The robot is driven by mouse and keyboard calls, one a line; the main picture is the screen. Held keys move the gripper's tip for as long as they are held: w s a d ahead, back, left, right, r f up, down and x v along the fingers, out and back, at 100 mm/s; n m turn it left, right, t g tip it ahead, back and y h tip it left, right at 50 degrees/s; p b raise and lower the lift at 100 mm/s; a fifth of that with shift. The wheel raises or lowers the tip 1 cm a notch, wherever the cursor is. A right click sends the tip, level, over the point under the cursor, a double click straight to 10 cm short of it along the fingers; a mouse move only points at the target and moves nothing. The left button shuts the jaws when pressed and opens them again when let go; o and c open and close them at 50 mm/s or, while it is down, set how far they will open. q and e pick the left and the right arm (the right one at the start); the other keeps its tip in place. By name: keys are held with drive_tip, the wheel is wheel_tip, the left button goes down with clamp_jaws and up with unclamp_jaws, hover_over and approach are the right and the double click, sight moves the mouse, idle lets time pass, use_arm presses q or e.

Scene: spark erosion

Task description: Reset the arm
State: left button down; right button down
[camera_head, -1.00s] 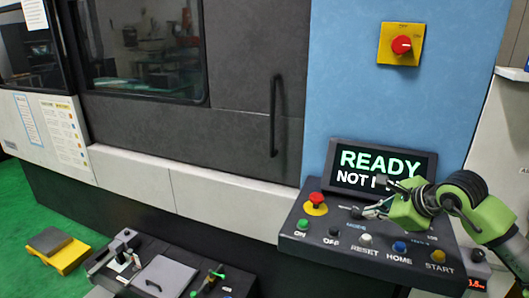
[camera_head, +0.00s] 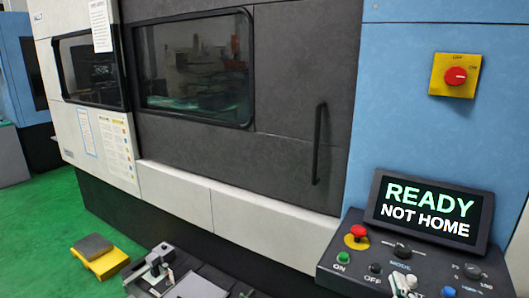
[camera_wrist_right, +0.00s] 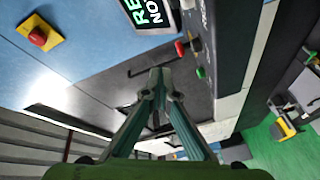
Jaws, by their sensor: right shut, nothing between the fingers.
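My right gripper (camera_head: 403,284) barely shows at the bottom edge of the head view, in front of the control panel (camera_head: 330,262). Most of it is cut off. In the wrist view the right gripper (camera_wrist_right: 158,84) shows its two fingers meeting at the tips, shut and empty. A screen (camera_head: 430,210) above the panel reads "READY" and "NOT HOME". The panel has a red stop button on yellow (camera_head: 357,233), a green button (camera_head: 342,257), a dark OFF button (camera_head: 374,268) and a blue button (camera_head: 447,291). My left gripper is not in view.
The grey machine door (camera_head: 290,110) has a window and a vertical black handle (camera_head: 319,143). A red knob on a yellow plate (camera_head: 455,75) sits on the blue wall. Green floor is free at the left.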

drive_tip(key=s+a+f+m+g, duration=0.1)
drive_tip(key=s+f+m+g, duration=0.25)
drive_tip(key=s+f, duration=0.35)
drive_tip(key=s+f+m+g, duration=0.3)
drive_tip(key=s+f+g, duration=0.15)
drive_tip(key=f, duration=0.45)
drive_tip(key=s+a+f+m+g+y, duration=0.1)
drive_tip(key=s+a+f+g+y, duration=0.2)
drive_tip(key=s, duration=0.4)
drive_tip(key=s+a+f+m+g+y, duration=0.1)
drive_tip(key=s+a+f+g, duration=0.2)
drive_tip(key=s+a+f, duration=0.4)
wheel_tip(320, 180, down, 27)
drive_tip(key=s+d+g+b, duration=0.2)
drive_tip(key=b, duration=0.1)
drive_tip(key=s+d+f+b, duration=0.1)
drive_tip(key=s+f, duration=0.7)
drive_tip(key=f, duration=0.1)
drive_tip(key=s+d+f, duration=0.2)
drive_tip(key=s+f, duration=0.7)
drive_tip(key=shift+s+d+f+g+h+b, duration=0.15)
drive_tip(key=shift+d+f+g+h+b, duration=0.1)
drive_tip(key=shift+f+g+h+b, duration=0.15)
